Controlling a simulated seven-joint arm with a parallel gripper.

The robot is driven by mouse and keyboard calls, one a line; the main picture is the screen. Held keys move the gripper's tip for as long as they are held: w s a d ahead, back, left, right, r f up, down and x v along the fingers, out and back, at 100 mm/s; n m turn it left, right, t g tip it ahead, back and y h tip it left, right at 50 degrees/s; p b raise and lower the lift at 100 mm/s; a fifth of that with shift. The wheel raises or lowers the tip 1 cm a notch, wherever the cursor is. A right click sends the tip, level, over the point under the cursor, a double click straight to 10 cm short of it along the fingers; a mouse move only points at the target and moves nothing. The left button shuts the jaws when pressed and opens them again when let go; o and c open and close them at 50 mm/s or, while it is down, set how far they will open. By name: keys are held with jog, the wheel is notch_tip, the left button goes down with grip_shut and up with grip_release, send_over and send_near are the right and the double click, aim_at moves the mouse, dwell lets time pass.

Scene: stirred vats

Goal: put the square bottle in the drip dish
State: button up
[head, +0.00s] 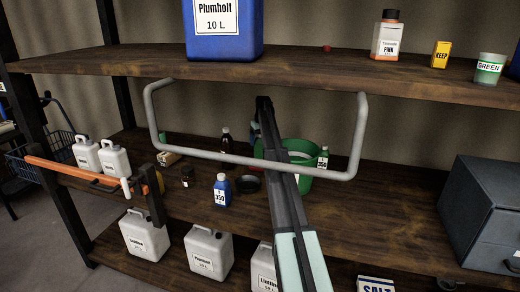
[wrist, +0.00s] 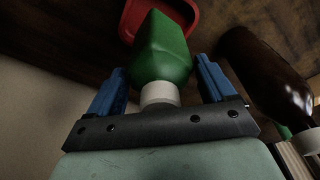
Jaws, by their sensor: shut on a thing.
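A green square bottle (wrist: 162,50) with a white cap (wrist: 160,93) is between the two blue fingers of my gripper (wrist: 162,70) in the wrist view. My gripper is shut on it, with the cap towards my palm and the body pointing away. A red dish-like thing with a raised rim (wrist: 127,28) shows behind the bottle on the brown wood; I cannot tell whether they touch. In the head view my arm hides the gripper and the bottle. A dark round dish (head: 248,184) lies on the middle shelf; I cannot tell which is the drip dish.
A dark brown bottle (wrist: 265,75) is close to the right finger. A grey bar (head: 250,160) hangs below the upper shelf. A grey box (head: 485,215) stands right.

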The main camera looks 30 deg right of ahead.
aim_at(260, 147)
jog(key=shift+f, duration=2.1)
jog(key=shift+f, duration=0.15)
jog(key=o, duration=1.6)
jog(key=shift+s+r, duration=0.2)
jog(key=shift+r, duration=1.1)
jog(key=shift+s+r, duration=0.15)
jog(key=shift+r, duration=1.1)
jog(key=shift+s+r, duration=0.2)
jog(key=shift+r, duration=1.1)
